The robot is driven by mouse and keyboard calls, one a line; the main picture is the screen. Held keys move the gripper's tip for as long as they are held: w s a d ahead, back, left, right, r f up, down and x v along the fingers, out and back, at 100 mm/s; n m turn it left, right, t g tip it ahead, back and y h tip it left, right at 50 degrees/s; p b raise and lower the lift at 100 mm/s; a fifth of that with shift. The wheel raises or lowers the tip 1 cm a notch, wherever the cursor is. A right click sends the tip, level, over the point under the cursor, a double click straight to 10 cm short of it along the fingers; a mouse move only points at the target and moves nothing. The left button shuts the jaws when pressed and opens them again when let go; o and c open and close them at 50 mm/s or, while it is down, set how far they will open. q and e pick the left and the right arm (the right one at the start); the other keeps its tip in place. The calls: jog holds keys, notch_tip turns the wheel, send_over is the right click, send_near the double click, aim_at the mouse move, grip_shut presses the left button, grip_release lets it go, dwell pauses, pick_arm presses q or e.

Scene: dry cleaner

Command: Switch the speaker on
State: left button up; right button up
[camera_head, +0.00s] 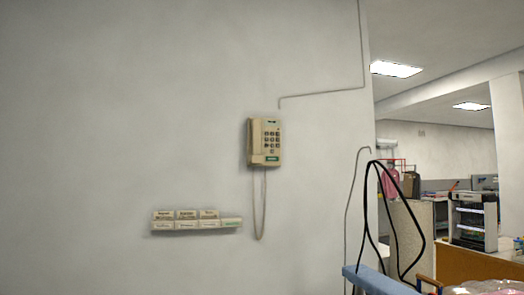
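I cannot make out a speaker in this view. A beige wall telephone (265,143) with a keypad hangs on the grey wall near the middle, and its cord loops down below it. Neither of my grippers is in view.
Small labelled boxes (188,220) are fixed to the wall at lower left. A blue padded board (376,281) with black cables (367,205) looping above it stands at lower right. Behind it are a wooden counter (460,262) and a dark shelved unit (472,221). The floor is not visible.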

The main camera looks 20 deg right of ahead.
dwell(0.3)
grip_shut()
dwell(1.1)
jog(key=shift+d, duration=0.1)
